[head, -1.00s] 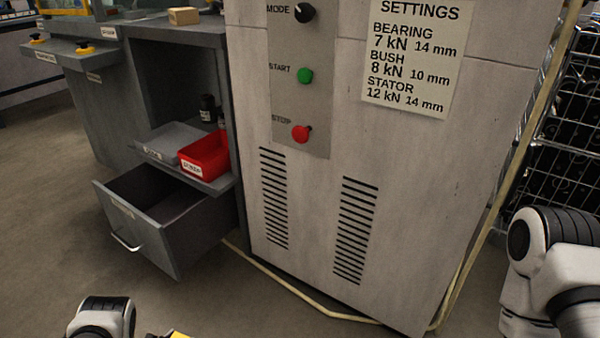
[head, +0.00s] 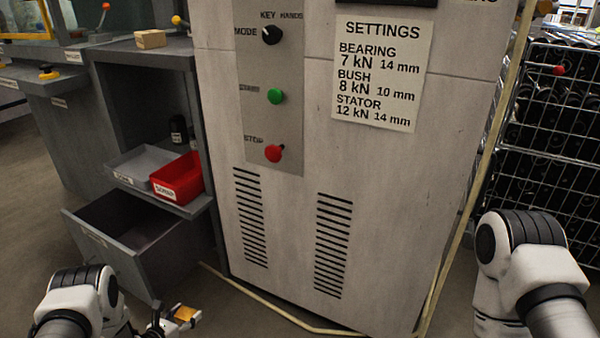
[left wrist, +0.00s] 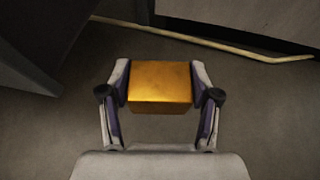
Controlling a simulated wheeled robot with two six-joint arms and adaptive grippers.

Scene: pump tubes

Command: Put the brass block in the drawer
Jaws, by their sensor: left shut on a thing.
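The brass block (left wrist: 160,84) is gold-coloured and sits between the two fingers of my left gripper (left wrist: 160,92), which is shut on it, in the left wrist view. In the head view the brass block (head: 186,314) and my left gripper (head: 178,320) show low, near the bottom edge, held over the floor. The open drawer (head: 112,262) of the grey cabinet is up and to the left of the gripper. Its inside looks empty as far as I can see. My right arm is at the lower right, but its gripper is out of view.
Above the drawer, a shelf holds a red bin (head: 178,178), a grey tray (head: 138,162) and a dark bottle (head: 178,130). A tan block (head: 150,39) lies on the cabinet top. The pale machine (head: 300,230) stands right of the drawer. A cable (head: 262,310) runs along the floor.

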